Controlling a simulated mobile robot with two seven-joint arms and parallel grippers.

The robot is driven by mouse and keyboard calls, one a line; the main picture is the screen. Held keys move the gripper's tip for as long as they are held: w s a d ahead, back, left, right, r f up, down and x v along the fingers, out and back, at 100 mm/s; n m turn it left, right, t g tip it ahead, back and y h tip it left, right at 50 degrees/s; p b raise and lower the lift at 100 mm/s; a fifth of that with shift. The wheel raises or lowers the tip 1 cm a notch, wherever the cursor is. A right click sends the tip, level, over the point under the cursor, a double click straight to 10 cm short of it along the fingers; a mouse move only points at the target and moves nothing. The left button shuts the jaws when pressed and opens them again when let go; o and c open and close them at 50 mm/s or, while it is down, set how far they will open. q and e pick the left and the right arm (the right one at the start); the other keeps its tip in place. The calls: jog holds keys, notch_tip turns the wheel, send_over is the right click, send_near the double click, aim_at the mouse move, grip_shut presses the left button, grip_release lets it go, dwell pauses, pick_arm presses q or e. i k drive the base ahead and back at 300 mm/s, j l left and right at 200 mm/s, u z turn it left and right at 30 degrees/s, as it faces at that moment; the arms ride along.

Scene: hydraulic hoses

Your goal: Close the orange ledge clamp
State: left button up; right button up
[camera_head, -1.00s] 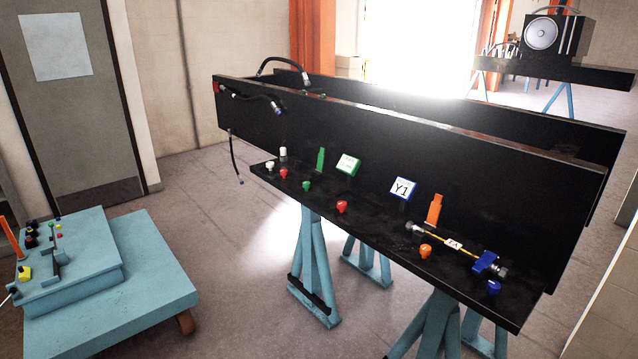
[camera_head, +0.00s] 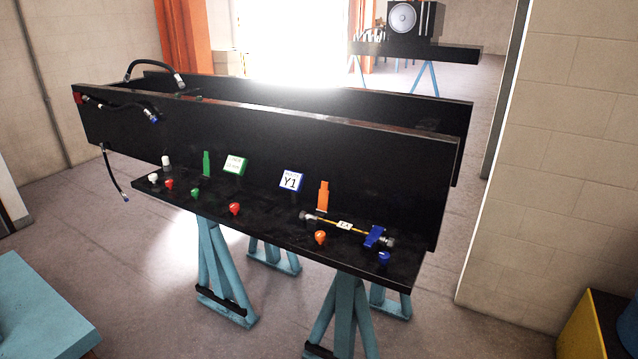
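The orange ledge clamp (camera_head: 323,196) stands upright on the ledge of the black bench, at the right part of the ledge, and looks like a tall raised piece. A yellow hose (camera_head: 332,224) with metal end fittings and a white tag lies on the ledge just below it. An orange knob (camera_head: 320,237) sits in front of it near the ledge edge. A blue clamp (camera_head: 375,236) lies at the hose's right end. A green clamp (camera_head: 206,163) stands upright farther left. Neither of my grippers is in view.
The black bench (camera_head: 250,122) stands on blue trestle legs (camera_head: 222,275). Black hoses (camera_head: 112,175) hang at its left end. A blue cart (camera_head: 38,310) is at lower left, a yellow-and-black box (camera_head: 597,325) at lower right. Floor in front is clear.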

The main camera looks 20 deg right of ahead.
aim_at(323, 197)
jog(key=i+j+z, duration=0.4)
jog(key=i+j, duration=0.4)
jog(key=i, duration=0.1)
